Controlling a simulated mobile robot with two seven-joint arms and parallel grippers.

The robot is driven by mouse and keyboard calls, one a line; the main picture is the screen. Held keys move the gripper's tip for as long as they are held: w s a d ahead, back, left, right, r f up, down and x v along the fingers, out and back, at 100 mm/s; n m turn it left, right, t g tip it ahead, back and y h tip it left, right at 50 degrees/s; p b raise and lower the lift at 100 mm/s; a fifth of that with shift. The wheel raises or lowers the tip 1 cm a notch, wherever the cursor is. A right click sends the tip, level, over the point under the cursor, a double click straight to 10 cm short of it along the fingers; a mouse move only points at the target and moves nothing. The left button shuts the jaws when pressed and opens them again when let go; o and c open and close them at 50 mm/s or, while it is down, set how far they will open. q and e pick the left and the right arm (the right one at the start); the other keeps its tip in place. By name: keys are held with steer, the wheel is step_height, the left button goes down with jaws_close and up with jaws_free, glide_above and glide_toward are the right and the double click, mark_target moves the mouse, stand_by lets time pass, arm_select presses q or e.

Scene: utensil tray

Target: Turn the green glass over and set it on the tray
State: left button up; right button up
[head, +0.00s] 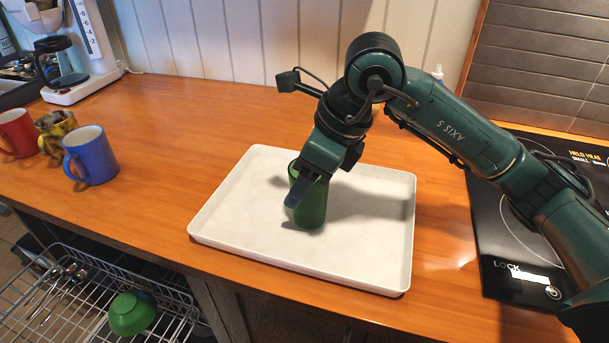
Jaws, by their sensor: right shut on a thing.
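The green glass (312,208) stands upright on or just above the white tray (230,213), near its middle. I cannot tell whether its base touches the tray. My right gripper (303,190) comes down from above and is shut on the glass at its upper part. One finger shows in front of the glass; the other is hidden, and so is most of the glass's rim. My left gripper is not in view.
Red, patterned and blue mugs (91,156) stand at the left of the wooden counter. A coffee maker (70,50) is at the back left. A black hob (520,240) lies to the right. A wire rack (75,300) with a green bowl (132,313) is below the front edge.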

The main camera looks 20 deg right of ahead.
steer(key=shift+f, duration=0.1)
steer(key=o, duration=1.3)
